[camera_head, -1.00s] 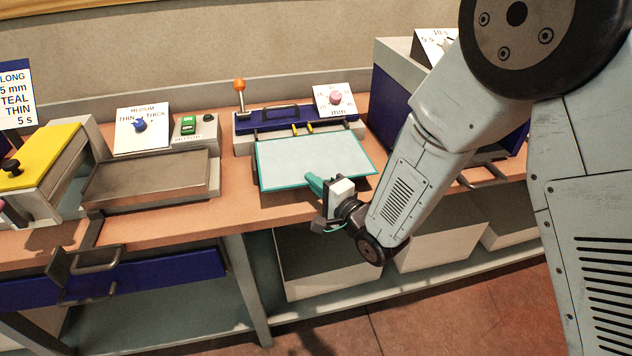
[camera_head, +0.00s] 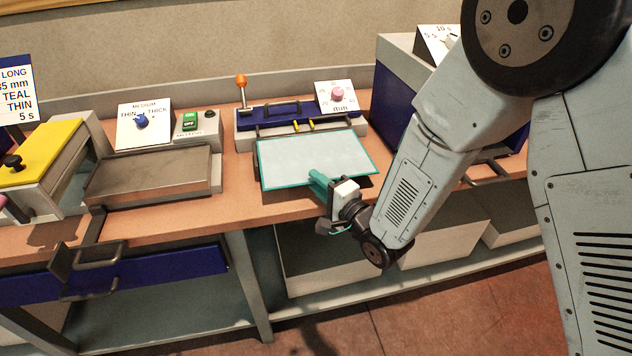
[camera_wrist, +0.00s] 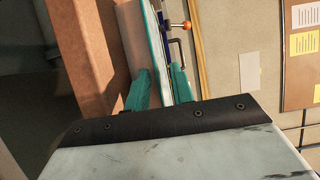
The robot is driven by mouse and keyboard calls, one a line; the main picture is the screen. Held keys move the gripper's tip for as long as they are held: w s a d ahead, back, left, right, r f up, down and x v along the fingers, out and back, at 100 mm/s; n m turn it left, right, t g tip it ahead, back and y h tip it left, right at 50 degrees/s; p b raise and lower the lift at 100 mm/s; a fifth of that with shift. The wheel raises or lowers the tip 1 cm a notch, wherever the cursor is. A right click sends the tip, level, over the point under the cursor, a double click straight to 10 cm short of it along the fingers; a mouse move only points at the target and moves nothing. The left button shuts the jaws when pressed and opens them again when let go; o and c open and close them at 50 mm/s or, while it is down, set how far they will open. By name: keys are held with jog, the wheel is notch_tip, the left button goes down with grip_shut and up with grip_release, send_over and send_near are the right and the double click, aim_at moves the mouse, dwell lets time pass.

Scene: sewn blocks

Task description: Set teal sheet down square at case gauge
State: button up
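The teal sheet (camera_head: 300,158), pale on its face with a teal border, lies flat on the case gauge (camera_head: 270,123), in front of its blue bar and two yellow marks. My gripper (camera_head: 315,181) is at the sheet's front edge, right of its middle. In the wrist view, the teal fingers (camera_wrist: 160,88) stand apart with a gap between them, one on either side of the thin, edge-on sheet (camera_wrist: 154,45). They do not look clamped on it. The gauge bed under the sheet is mostly hidden.
A dial card (camera_head: 336,96) and an orange-knobbed lever (camera_head: 241,88) stand at the gauge's back. A metal plate press (camera_head: 150,176) with a green switch is to the left. A blue-sided machine (camera_head: 397,108) stands right, partly behind my arm. Bare wooden bench (camera_head: 237,190) shows between stations.

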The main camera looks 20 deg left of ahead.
jog(key=v, duration=1.1)
jog(key=w+d+r+n+t+h, duration=0.1)
jog(key=w+d+r+h, duration=0.2)
jog(key=w+d+h, duration=0.15)
jog(key=w+d+r+n+h, duration=0.1)
jog(key=w+d+r+h, duration=0.15)
jog(key=d, duration=0.35)
jog(key=s+d+r+n+g+h, duration=0.15)
jog(key=d+r+h, duration=0.3)
jog(key=d, duration=0.75)
jog(key=s+d+r+n+g+h, duration=0.1)
jog(key=s+d, duration=0.3)
jog(key=s, duration=0.4)
jog(key=s+d+r+n+g+h, duration=0.1)
jog(key=s+d+r+g, duration=0.3)
jog(key=s, duration=0.5)
jog(key=s+d+r+n+g+h, duration=0.1)
jog(key=s+d+r+g, duration=0.2)
jog(key=s, duration=0.5)
jog(key=shift+d+r, duration=0.2)
jog(key=shift+d, duration=0.5)
